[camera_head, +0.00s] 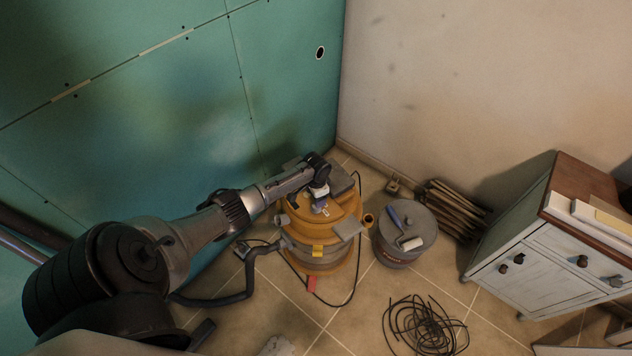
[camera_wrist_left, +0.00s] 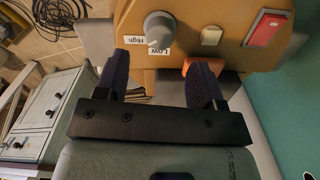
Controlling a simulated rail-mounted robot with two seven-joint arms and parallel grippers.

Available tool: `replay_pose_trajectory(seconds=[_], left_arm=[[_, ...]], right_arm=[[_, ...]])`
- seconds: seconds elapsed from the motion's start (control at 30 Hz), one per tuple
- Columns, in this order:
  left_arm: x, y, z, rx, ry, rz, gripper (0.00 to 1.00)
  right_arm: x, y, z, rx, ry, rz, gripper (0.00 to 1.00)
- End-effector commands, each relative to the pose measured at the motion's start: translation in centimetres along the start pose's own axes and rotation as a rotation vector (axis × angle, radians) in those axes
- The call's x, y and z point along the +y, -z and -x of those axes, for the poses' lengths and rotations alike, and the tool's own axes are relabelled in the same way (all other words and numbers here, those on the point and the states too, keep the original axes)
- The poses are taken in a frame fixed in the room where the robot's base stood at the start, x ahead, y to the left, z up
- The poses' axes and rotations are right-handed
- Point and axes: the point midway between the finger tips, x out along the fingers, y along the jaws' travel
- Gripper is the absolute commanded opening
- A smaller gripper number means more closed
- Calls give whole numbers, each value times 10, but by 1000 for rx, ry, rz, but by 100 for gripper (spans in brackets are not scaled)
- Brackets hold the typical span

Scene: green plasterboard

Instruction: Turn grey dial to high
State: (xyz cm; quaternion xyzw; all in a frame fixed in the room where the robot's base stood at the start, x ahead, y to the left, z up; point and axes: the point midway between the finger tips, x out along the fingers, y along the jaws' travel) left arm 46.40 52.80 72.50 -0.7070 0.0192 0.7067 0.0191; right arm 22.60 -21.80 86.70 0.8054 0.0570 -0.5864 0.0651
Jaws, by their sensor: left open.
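The grey dial (camera_wrist_left: 159,27) sits on the orange-yellow panel of a machine like a shop vacuum, which also shows in the head view (camera_head: 348,222). A "High" label (camera_wrist_left: 137,41) is at its left and a "Low" label (camera_wrist_left: 158,51) just below it. A pale mark on the dial seems to face the labels, but I cannot tell its exact setting. My left gripper (camera_wrist_left: 160,76) is open and empty, its two dark fingers spread below the dial in the wrist view, apart from it. In the head view my left gripper (camera_head: 320,197) is over the machine's top. My right gripper is out of view.
A red switch (camera_wrist_left: 267,28) and a cream button (camera_wrist_left: 211,36) sit right of the dial. Coiled black cable (camera_head: 425,325) lies on the floor. A cabinet (camera_head: 545,268) is at right; green plasterboard (camera_head: 190,110) is behind.

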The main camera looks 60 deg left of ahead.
Motion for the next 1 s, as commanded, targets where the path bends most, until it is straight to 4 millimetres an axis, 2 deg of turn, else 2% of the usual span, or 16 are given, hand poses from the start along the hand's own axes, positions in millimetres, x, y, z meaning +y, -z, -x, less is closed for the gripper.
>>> replay_pose_trajectory(seconds=[0.03,0.1,0.4,0.6,1.0], left_arm=[[-1,0,14,2,2,-1,62],[-1,0,27,1,3,-1,62],[0,-1,63,0,1,0,62],[0,0,71,-1,0,1,62],[0,0,71,-1,0,0,62]], right_arm=[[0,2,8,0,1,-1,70],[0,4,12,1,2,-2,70],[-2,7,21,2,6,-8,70],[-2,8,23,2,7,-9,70],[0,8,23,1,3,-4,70]])
